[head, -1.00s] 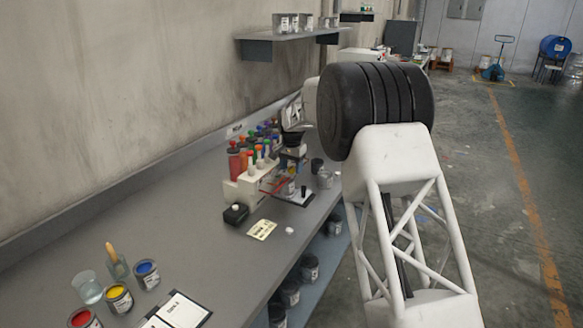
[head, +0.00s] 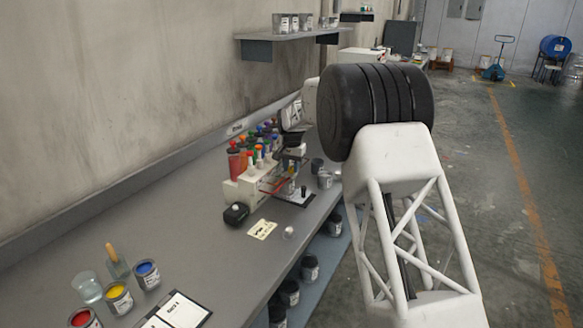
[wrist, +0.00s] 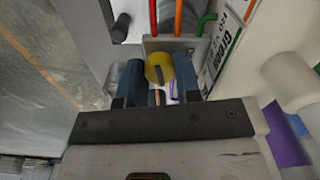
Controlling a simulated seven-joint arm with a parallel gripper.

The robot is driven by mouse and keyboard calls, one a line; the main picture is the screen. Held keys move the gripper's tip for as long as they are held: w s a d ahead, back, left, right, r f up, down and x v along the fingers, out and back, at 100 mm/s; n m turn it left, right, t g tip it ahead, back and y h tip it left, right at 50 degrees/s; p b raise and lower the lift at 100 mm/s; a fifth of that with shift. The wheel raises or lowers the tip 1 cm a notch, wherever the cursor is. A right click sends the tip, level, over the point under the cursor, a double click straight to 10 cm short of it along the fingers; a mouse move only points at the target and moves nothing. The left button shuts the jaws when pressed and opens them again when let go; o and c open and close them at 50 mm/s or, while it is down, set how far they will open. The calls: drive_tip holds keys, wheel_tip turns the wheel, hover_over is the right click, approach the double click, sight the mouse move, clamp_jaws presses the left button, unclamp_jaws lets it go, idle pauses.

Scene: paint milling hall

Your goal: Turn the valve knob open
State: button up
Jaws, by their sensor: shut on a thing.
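The valve knob is a round yellow knob (wrist: 159,68) with a dark slot across its face, seen in the wrist view on a light grey plate. My gripper (wrist: 159,70) is shut on it, with one blue-grey finger at its left side and one at its right. Red, orange and green tubes run above the knob. In the head view the machine (head: 243,190), a cream body with several coloured bottles, stands on the bench. My arm covers part of that area, and the knob and fingers cannot be made out there.
The grey bench (head: 165,225) runs along the wall. A wall shelf (head: 290,37) holds cans. Open floor lies to the right.

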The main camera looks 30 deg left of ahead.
drive_tip(key=n, duration=1.1)
drive_tip(key=shift+n, duration=0.3)
drive_tip(key=n, duration=0.4)
drive_tip(key=shift+n, duration=0.3)
drive_tip(key=o, duration=0.9)
drive_tip(key=shift+o, duration=0.2)
